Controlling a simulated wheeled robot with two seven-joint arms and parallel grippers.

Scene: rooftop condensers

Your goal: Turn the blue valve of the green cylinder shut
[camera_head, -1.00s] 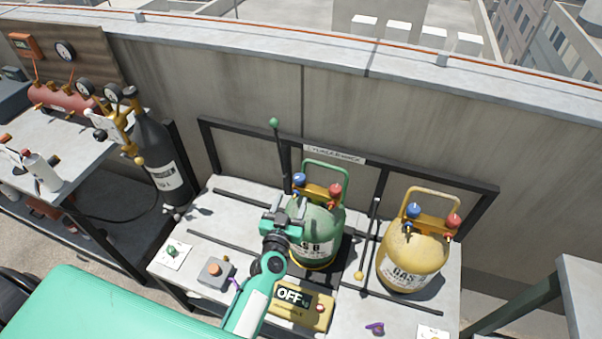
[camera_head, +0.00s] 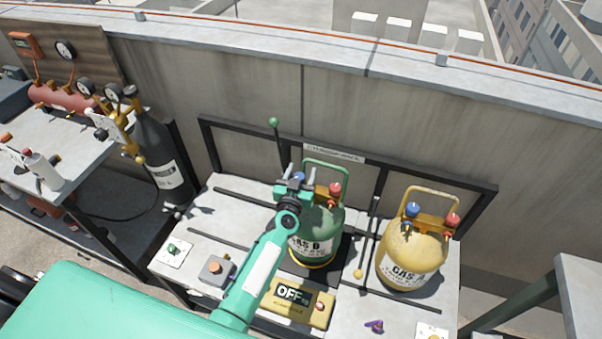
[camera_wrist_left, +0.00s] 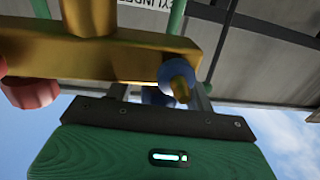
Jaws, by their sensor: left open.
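The green cylinder (camera_head: 322,222) stands on the bench, its green handle up and a red valve (camera_head: 335,189) at its top right. Its blue valve (camera_head: 299,177) is at the top left, partly hidden by my left gripper. My left gripper (camera_head: 302,172) is open, with its fingers reaching up on either side of the blue valve. In the left wrist view, a blue knob (camera_wrist_left: 157,96) shows between the fingers, mostly hidden by the dark gripper plate. A blue fitting (camera_wrist_left: 177,74) sits on the brass manifold (camera_wrist_left: 105,58). Whether the fingers touch the knob, I cannot tell. My right gripper is not in view.
A yellow cylinder (camera_head: 410,260) with its own blue and red valves stands to the right. A yellow scale display (camera_head: 297,303) reading OFF is in front. A green-knobbed lever (camera_head: 275,122) rises behind my gripper. A dark cylinder (camera_head: 160,155) stands left.

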